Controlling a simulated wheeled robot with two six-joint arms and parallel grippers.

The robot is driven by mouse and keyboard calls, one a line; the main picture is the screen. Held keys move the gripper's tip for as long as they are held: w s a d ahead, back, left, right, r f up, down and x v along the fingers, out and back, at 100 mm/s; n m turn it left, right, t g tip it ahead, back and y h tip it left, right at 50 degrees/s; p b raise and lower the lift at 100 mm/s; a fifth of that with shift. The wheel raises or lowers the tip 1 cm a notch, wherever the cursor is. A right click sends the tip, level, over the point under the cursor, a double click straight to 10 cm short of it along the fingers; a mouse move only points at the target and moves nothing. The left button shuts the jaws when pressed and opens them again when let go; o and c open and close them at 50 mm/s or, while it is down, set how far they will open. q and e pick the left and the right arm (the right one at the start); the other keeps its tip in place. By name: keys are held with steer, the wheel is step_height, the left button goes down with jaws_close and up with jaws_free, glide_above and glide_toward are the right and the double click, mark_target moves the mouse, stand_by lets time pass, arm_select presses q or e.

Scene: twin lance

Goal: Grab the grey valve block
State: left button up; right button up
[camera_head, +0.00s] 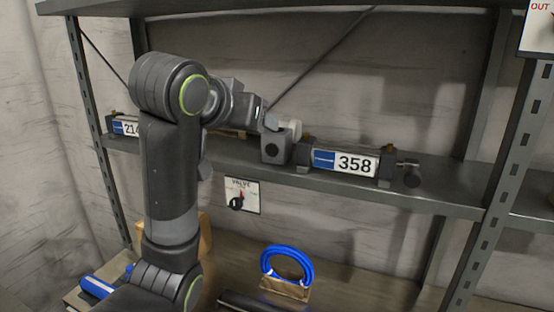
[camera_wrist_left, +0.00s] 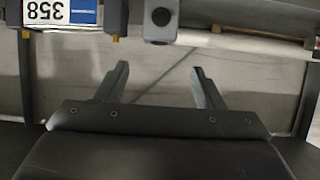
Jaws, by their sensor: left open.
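The grey valve block (camera_head: 276,146), a small box with a dark round port on its front, sits on the shelf just left of the unit labelled 358. It also shows upside down at the top edge of the left wrist view (camera_wrist_left: 160,22). My left gripper (camera_head: 268,120) is above and close to the block in the head view. In the left wrist view its two fingers (camera_wrist_left: 160,68) are spread apart and empty, and the block lies beyond the fingertips. My arm hides part of the shelf. My right gripper is not in view.
The unit labelled 358 (camera_head: 345,162) stands close right of the block; one labelled 214 (camera_head: 126,127) is at left, partly behind my arm. A valve sign (camera_head: 243,194) hangs below the shelf (camera_head: 445,200). Blue rings (camera_head: 287,263) stand lower down. A metal post (camera_head: 497,160) stands right.

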mark_target(277, 134)
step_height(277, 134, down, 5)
steer(key=b, duration=0.4)
arm_select(q)
steer(key=p+x, duration=0.3)
steer(key=x, duration=0.6)
steer(key=shift+w+d+f+p, duration=0.15)
steer(key=shift+w+p, duration=0.25)
steer(key=p+x, duration=0.1)
steer(key=x, duration=0.2)
steer(key=shift+w+d+f+p, duration=0.15)
steer(key=shift+f+p, duration=0.05)
steer(key=shift+p, duration=0.15)
steer(key=shift+w+d+f, duration=0.1)
steer(key=shift+w+f, duration=0.15)
steer(key=shift+w, duration=0.05)
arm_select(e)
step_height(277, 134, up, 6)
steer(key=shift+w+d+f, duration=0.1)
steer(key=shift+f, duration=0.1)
arm_select(q)
steer(key=c, duration=0.9)
